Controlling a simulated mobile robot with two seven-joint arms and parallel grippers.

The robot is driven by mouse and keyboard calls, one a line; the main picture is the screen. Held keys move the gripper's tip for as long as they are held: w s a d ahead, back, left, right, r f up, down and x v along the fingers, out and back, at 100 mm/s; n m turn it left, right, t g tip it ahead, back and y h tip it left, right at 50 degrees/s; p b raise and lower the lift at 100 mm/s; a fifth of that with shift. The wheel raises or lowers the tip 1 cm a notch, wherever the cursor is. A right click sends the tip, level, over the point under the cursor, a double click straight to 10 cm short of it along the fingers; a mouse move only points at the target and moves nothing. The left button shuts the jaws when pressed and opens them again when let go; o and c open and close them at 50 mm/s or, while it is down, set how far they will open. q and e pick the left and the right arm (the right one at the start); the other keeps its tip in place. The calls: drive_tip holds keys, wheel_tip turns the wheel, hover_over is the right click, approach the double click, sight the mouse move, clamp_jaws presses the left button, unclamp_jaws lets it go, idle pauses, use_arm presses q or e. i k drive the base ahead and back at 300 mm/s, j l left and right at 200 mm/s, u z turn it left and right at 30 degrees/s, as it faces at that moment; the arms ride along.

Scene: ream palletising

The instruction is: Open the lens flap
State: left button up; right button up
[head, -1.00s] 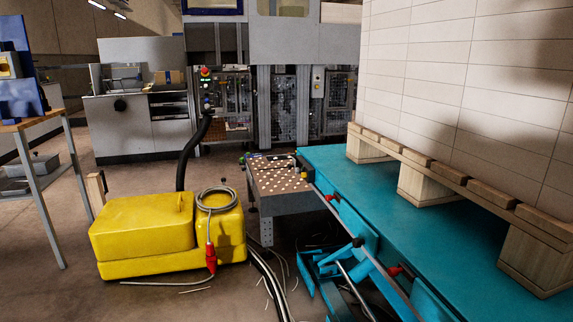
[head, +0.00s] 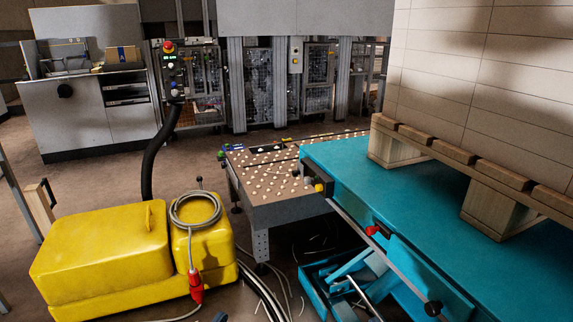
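I cannot make out a lens flap anywhere in the head view. Neither of my grippers shows in it.
A yellow unit (head: 98,250) with a coiled cable stands at lower left. A ball-topped table (head: 275,190) is in the middle. A teal lift table (head: 350,178) bears a wooden pallet (head: 470,168) with a tall white stack (head: 475,85). Cables lie on the floor between.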

sight(300, 167)
drive_tip(key=i+j+z, duration=0.25)
drive_tip(key=i+j, duration=0.6)
drive_tip(key=i+z, duration=0.15)
drive_tip(key=i, duration=0.55)
drive_tip(key=j, duration=0.05)
